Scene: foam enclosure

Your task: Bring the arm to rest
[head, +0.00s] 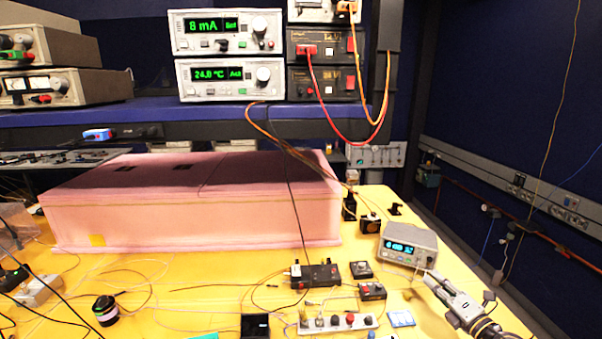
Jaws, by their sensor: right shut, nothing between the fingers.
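My right gripper (432,277) is at the lower right, with its arm coming in from the bottom right corner. It is shut and empty, pointing up and left over the yellow table (230,270). It shows just below the small bench meter (408,246) with a lit display; I cannot tell how far above the table it is. My left gripper is not in view. The pink foam enclosure (190,220) lies closed across the left and middle of the table, apart from my gripper.
Left of my gripper lie a black module (315,275), small black boxes (372,291) and a connector strip (338,322). Thin cables cross the table. Stacked instruments (228,80) stand on a blue shelf (150,115) behind. A dark wall with a socket rail (510,188) is at right.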

